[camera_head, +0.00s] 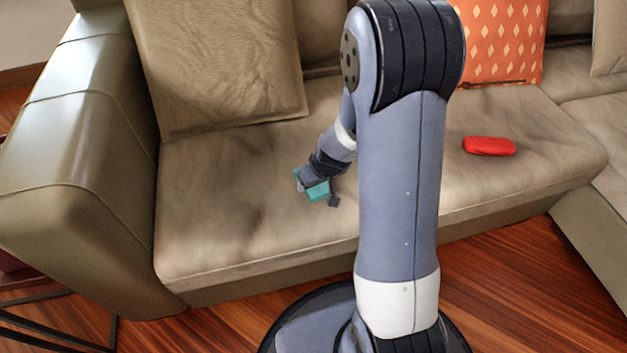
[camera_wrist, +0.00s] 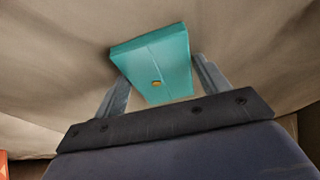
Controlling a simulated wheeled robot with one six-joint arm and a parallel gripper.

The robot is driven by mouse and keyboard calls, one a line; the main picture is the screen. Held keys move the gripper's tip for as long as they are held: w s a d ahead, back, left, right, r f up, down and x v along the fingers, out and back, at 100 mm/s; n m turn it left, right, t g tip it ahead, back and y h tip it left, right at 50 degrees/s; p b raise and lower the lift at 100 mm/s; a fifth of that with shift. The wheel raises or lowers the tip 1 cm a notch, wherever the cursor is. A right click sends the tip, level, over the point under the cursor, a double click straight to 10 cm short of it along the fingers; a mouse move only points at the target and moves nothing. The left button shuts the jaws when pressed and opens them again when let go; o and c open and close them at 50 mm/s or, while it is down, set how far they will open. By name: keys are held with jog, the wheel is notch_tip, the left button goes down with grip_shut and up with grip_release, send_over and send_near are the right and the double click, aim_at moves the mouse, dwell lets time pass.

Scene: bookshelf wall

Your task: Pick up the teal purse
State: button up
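The teal purse (camera_head: 318,191) rests on the beige sofa seat (camera_head: 215,235). In the wrist view the purse (camera_wrist: 155,62) is a flat teal block with a small yellow clasp on its near face. My gripper (camera_head: 318,193) is down at the seat over the purse. In the wrist view its two grey fingers (camera_wrist: 158,80) are spread, one on each side of the purse. The purse sits slightly turned between them, and the fingers do not look closed on it. The fingertips are partly hidden behind the purse.
A red case (camera_head: 489,146) lies on the seat to the right. A beige cushion (camera_head: 215,65) leans at the back left, and an orange patterned cushion (camera_head: 502,40) at the back right. The sofa armrest (camera_head: 75,150) rises on the left. Wooden floor (camera_head: 520,280) shows in front.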

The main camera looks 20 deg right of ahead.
jog(key=c, duration=0.6)
jog(key=shift+c, duration=0.2)
